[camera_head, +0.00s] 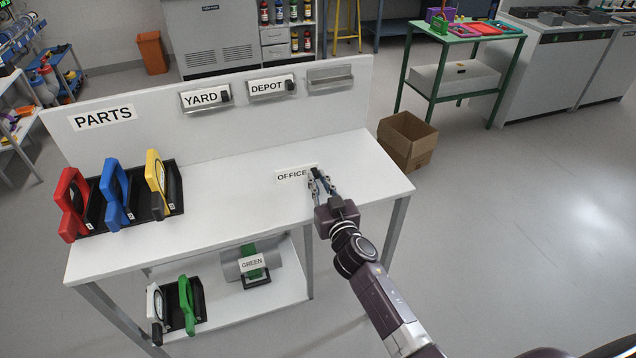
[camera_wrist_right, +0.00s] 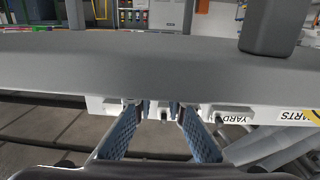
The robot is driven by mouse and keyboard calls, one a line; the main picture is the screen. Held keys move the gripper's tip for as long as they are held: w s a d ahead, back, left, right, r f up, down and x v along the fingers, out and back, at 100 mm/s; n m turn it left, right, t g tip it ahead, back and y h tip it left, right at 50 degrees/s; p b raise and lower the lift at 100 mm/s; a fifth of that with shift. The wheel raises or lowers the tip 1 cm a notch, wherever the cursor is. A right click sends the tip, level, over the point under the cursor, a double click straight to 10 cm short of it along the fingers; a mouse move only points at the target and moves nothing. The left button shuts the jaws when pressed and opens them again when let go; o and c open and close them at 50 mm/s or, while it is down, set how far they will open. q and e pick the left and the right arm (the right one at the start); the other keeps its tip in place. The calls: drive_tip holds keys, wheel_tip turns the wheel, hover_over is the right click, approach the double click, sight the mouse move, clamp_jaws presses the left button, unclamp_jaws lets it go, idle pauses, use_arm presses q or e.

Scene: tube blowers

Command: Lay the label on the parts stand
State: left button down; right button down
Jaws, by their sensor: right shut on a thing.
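The white OFFICE label (camera_head: 291,175) has a small black grip block (camera_head: 316,174) at its right end. My right gripper (camera_head: 318,182) is shut on that block, coming in from the lower right. The label is at the white top of the parts stand (camera_head: 235,207); I cannot tell whether it touches the top or is just above it. In the wrist view the right gripper's blue-grey fingers (camera_wrist_right: 163,112) show, with the held block hard to make out. My left gripper is not in view.
The back panel carries a PARTS sign (camera_head: 102,115), YARD (camera_head: 205,97) and DEPOT (camera_head: 271,87) labels, and an empty holder (camera_head: 330,77). Red (camera_head: 71,203), blue (camera_head: 114,194) and yellow (camera_head: 156,175) handled parts stand at left. The middle top is clear. A cardboard box (camera_head: 407,139) stands right.

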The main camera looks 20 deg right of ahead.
drive_tip(key=c, duration=1.9)
unclamp_jaws()
drive_tip(key=shift+c, duration=0.2)
drive_tip(key=s, duration=1.2)
drive_tip(key=shift+r, duration=0.4)
